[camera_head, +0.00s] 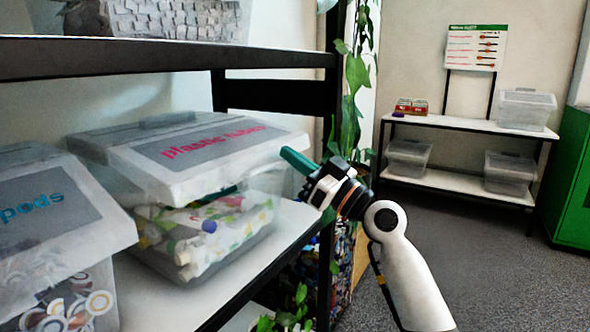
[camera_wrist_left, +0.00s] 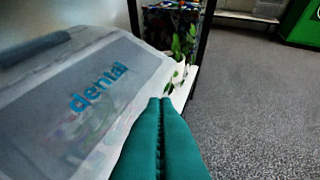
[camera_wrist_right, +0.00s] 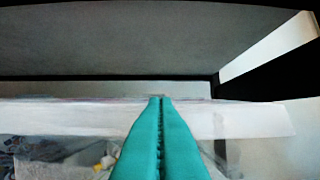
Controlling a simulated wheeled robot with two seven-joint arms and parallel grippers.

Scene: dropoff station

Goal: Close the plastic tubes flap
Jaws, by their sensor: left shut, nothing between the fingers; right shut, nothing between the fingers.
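The plastic tubes bin (camera_head: 262,232) is a clear box on the shelf in the head view, full of crumpled tubes. Its pale flap (camera_head: 160,174), with a grey panel and pink lettering, lies over the top. I cannot tell whether it is fully seated. My right gripper (camera_head: 290,157) is shut and empty, its teal fingertips at the flap's front right corner; contact is unclear. In the right wrist view its fingers (camera_wrist_right: 160,100) point at the flap's white front edge (camera_wrist_right: 60,117). My left gripper (camera_wrist_left: 160,101) is shut and empty beside the dental bin's lid (camera_wrist_left: 140,75), outside the head view.
A pods bin (camera_head: 115,235) stands left of the tubes bin. An upper shelf (camera_head: 150,58) runs above, and a black post (camera_head: 327,100) and hanging plant (camera_head: 357,75) stand at the right. A far rack (camera_head: 460,180) holds clear boxes. Open grey floor (camera_head: 480,260) lies at the right.

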